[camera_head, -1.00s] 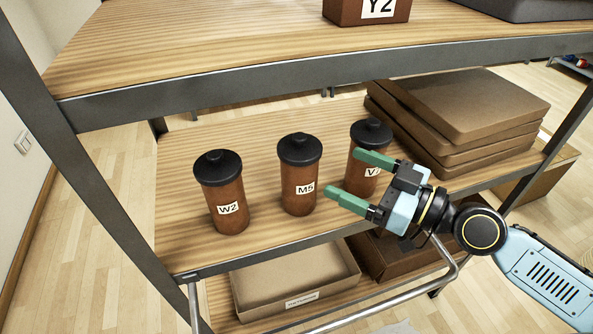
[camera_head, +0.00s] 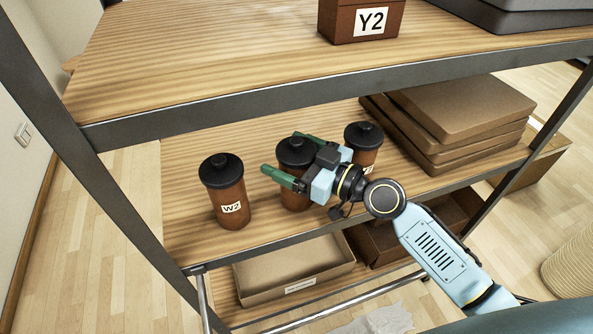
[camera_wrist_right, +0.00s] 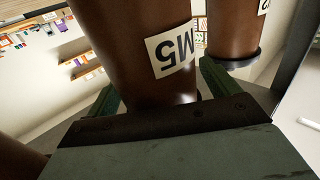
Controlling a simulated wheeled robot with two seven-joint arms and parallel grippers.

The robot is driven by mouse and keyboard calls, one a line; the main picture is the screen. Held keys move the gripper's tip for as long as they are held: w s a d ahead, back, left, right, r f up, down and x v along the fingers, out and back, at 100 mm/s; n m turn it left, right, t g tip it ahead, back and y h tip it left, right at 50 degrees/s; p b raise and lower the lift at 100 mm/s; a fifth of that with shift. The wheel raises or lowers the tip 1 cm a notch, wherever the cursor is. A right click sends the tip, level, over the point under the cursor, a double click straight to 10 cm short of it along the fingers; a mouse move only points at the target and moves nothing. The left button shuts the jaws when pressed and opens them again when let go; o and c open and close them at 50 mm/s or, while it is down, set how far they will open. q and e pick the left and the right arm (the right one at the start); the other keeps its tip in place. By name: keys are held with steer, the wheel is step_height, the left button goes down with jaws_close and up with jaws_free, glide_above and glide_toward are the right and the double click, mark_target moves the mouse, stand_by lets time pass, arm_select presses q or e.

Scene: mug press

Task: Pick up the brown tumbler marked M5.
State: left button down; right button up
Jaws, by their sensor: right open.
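The brown tumbler marked M5 (camera_head: 293,200) stands upright on the middle shelf, with a black lid. In the head view my right gripper (camera_head: 279,154) covers its label. My right gripper is open, with one green finger on each side of this tumbler. In the right wrist view the tumbler (camera_wrist_right: 140,50) fills the space between the fingers (camera_wrist_right: 160,92), and its M5 label shows upside down. I cannot tell whether the fingers touch it. My left gripper is not in view.
Tumbler W2 (camera_head: 229,206) stands to the left. Stacked brown boxes (camera_head: 460,115) lie at the right. The upper shelf (camera_head: 230,60) overhangs. An open box (camera_head: 295,272) is below.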

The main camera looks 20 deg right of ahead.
steer(key=shift+w+a, duration=0.2)
steer(key=c, duration=1.5)
